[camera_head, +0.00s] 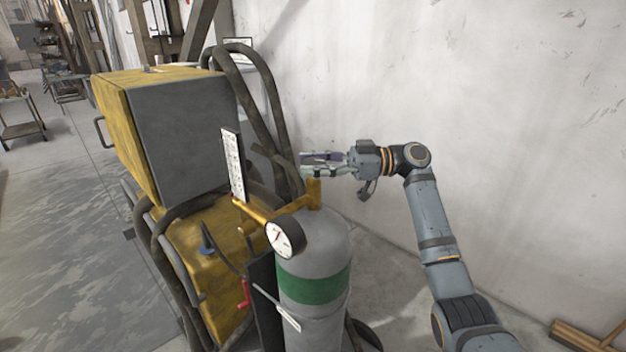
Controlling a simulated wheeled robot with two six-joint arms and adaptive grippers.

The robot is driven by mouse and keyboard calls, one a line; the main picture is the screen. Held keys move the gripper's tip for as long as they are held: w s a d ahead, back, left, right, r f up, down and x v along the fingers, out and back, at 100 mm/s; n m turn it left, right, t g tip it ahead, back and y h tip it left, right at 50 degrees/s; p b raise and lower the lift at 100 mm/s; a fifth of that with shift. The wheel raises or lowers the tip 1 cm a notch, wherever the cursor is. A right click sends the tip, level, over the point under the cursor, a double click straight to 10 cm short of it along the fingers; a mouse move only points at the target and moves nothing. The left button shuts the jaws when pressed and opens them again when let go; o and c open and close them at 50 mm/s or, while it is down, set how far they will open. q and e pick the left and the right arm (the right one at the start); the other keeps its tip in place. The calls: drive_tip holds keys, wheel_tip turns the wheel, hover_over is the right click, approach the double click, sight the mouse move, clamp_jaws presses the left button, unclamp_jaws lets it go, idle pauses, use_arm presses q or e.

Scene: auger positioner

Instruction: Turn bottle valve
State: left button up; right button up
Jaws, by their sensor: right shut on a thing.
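The grey gas bottle (325,264) with a green band stands upright at the lower middle. Its brass valve (314,194) sticks up from the top, with a brass pipe running left to a round white-faced gauge (285,238). My right gripper (310,165) reaches in from the right, level, at the top of the valve. Its fingers are shut on the top of the bottle valve; the gripped part is mostly hidden between them. My left gripper is not in view.
A yellow and grey machine (185,135) with thick dark hoses (268,85) stands close left of the bottle. A pale wall (450,80) rises behind my right arm. A broom (585,337) lies at the lower right. Open floor (60,220) is at the left.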

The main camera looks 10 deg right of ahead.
drive_tip(key=shift+n+g+b, duration=0.4)
drive_tip(key=shift+n+g, duration=0.1)
drive_tip(key=shift+g, duration=0.3)
drive_tip(key=o, duration=1.1)
drive_tip(key=shift+o, duration=0.2)
drive_tip(key=d, duration=1.2)
drive_tip(key=shift+s, duration=0.2)
